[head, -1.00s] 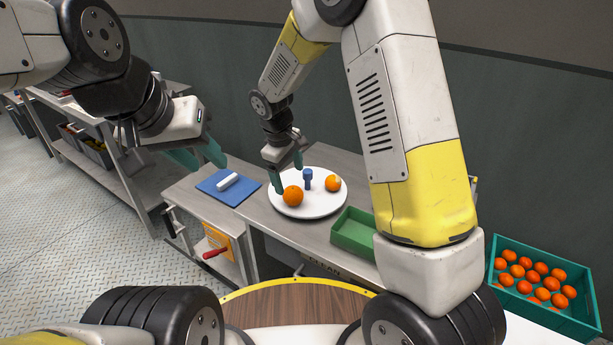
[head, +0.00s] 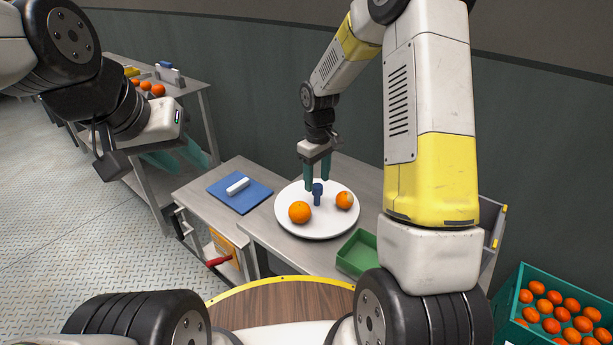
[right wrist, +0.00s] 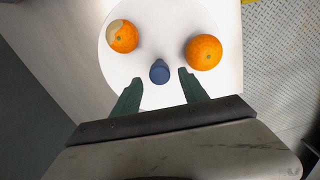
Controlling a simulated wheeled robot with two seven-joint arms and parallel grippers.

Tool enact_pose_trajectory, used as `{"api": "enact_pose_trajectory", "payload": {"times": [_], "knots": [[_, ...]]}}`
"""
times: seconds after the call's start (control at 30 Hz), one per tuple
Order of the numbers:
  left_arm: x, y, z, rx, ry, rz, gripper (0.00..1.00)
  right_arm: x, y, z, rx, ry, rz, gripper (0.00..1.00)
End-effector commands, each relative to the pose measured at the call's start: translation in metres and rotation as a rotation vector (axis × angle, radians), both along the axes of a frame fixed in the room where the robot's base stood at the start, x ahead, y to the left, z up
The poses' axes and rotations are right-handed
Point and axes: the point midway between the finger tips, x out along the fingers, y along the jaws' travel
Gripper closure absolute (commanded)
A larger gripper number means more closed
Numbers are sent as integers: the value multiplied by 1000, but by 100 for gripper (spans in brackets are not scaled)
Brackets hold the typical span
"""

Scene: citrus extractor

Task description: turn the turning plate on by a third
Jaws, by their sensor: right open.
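The turning plate (head: 330,226) is a round white disc on the metal table, with a blue upright knob (head: 318,195) at its middle. A whole-looking orange (head: 299,212) lies on its left part and a second orange (head: 344,200) on its right part. In the right wrist view, one orange (right wrist: 123,36) shows a pale patch and the other (right wrist: 203,52) does not. My right gripper (head: 318,184) is open above the plate, fingers pointing down. In the right wrist view the knob (right wrist: 159,72) sits between and just beyond the fingertips. My left gripper (head: 182,155) hangs empty left of the table, fingers apart.
A blue mat (head: 251,198) with a white bar (head: 238,186) lies left of the plate. A green tray (head: 357,254) is at the plate's front right. A teal crate of oranges (head: 520,292) stands far right. A red-handled object (head: 218,262) is below the table.

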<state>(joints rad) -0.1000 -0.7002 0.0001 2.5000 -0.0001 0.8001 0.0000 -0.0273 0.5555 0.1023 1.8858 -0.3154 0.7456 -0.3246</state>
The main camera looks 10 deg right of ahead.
Motion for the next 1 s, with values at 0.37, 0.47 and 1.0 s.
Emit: {"api": "enact_pose_trajectory", "payload": {"times": [0.37,0.47,1.0], "knots": [[0,0,0,0,0,0,64,-1,1,-55,0,2,2,49],[0,0,0,0,0,0,64,-1,1,-60,-1,1,1,49],[0,0,0,0,0,0,64,0,1,-60,0,0,1,100]]}}
